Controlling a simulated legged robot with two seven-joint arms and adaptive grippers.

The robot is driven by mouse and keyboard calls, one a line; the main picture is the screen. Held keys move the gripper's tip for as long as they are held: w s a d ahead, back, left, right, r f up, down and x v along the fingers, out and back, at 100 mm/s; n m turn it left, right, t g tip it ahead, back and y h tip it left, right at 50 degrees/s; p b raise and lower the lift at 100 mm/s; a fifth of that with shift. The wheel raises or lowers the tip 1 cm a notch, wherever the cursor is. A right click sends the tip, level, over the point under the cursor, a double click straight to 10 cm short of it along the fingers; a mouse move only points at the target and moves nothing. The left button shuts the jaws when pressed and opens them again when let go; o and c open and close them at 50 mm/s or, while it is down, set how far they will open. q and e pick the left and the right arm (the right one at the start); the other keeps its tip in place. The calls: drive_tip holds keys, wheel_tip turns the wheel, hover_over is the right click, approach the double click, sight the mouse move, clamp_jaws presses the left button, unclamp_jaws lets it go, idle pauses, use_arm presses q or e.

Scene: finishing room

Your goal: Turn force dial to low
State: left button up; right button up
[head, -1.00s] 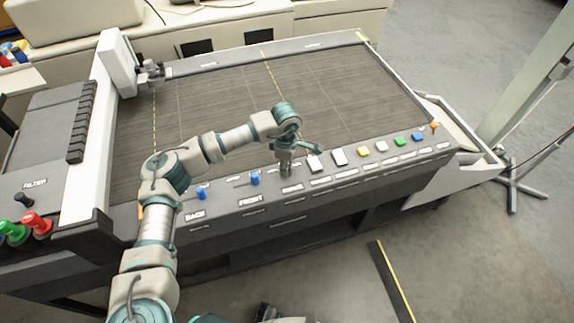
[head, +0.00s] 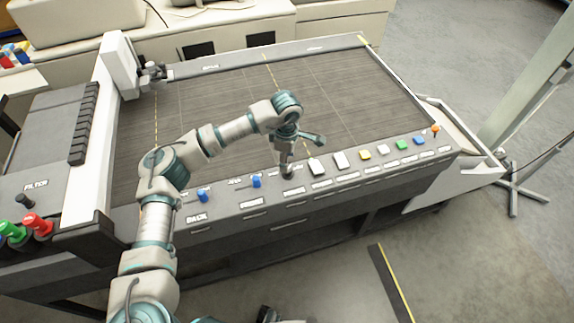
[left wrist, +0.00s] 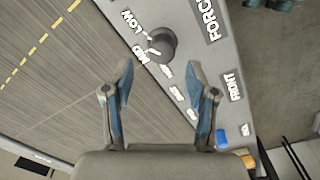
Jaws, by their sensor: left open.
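The force dial (left wrist: 162,42) is a round dark grey knob on the grey panel in the left wrist view. The word FORCE (left wrist: 208,18) is printed beside it, with LOW (left wrist: 127,20) and MID (left wrist: 140,52) along its left side. A white mark on the knob's edge seems to face MID. My left gripper (left wrist: 160,75) is open and empty, its two fingers spread just short of the knob, one toward each side. In the head view my left gripper (head: 287,170) is over the front panel and hides the dial. I cannot make out my right gripper.
Blue knobs (head: 202,196) and (head: 256,182) stand left of my left gripper on the panel. White, yellow, green, blue and orange buttons (head: 365,155) line the panel to the right. The dark slatted bed (head: 210,105) behind is clear. Red and green knobs (head: 38,224) are far left.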

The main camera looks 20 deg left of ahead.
use_arm(q)
wheel_tip(320, 180, up, 7)
drive_tip(key=shift+r, duration=0.2)
drive_tip(key=shift+s+f, duration=0.1)
drive_tip(key=shift+s, duration=0.05)
idle(0.4)
